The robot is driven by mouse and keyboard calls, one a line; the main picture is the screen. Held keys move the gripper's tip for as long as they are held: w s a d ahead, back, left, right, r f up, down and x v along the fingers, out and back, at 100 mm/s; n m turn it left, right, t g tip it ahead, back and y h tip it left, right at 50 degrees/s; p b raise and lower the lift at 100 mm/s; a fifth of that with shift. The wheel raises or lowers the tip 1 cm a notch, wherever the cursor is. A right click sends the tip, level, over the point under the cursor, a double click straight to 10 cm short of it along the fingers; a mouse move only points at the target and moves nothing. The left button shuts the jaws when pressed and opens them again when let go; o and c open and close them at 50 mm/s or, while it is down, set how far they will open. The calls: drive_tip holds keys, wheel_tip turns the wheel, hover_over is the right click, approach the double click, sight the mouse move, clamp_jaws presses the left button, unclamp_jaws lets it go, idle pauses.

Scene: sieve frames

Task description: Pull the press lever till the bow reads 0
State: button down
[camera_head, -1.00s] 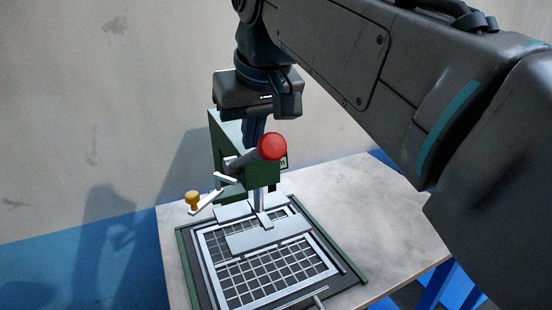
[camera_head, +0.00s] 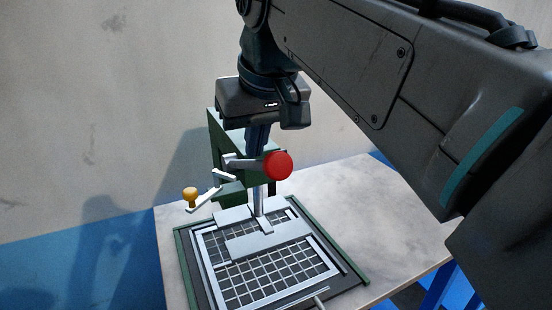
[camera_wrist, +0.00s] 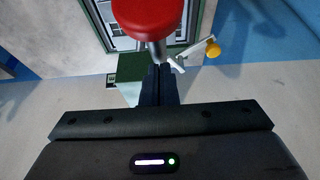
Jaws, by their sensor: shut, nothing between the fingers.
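The green press (camera_head: 215,136) stands at the back of the table. Its lever ends in a red ball knob (camera_head: 278,166), and the lever arm runs roughly level from the press to the knob. In the wrist view the red knob (camera_wrist: 147,15) is large, just beyond my fingertips. My gripper (camera_head: 257,150) is shut and empty, pointing down right behind the lever; whether it touches the lever I cannot tell. A metal plate (camera_head: 266,242) lies over the gridded sieve frame (camera_head: 273,283) under the press. No bow reading is legible; the label on the press is mostly hidden.
A small arm with a yellow knob (camera_head: 190,194) sticks out at the press's left. The pale table (camera_head: 370,205) is clear to the right of the sieve frame. A wall stands close behind. A thin metal handle (camera_head: 318,300) lies at the front.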

drive_tip(key=shift+s+d+f+b, duration=0.15)
drive_tip(key=shift+s+f+b, duration=0.2)
drive_tip(key=shift+f+b, duration=0.2)
drive_tip(key=shift+s+d+f+b, duration=0.15)
drive_tip(key=shift+s+f+b, duration=0.15)
drive_tip(key=shift+f+b, duration=0.15)
drive_tip(key=shift+f, duration=0.1)
drive_tip(key=shift+s+d+f+b, duration=0.15)
drive_tip(key=shift+s+f+b, duration=0.1)
drive_tip(key=shift+f+b, duration=0.3)
drive_tip(key=shift+s+d+f+b, duration=0.1)
drive_tip(key=shift+s+f+b, duration=0.1)
drive_tip(key=shift+f+b, duration=0.3)
drive_tip(key=shift+f, duration=0.1)
drive_tip(key=shift+s+d+f+b, duration=0.1)
drive_tip(key=shift+s+f+b, duration=0.1)
drive_tip(key=shift+f+b, duration=0.35)
drive_tip(key=shift+s+d+f+b, duration=0.1)
drive_tip(key=shift+s+f+b, duration=0.1)
drive_tip(key=shift+f+b, duration=0.3)
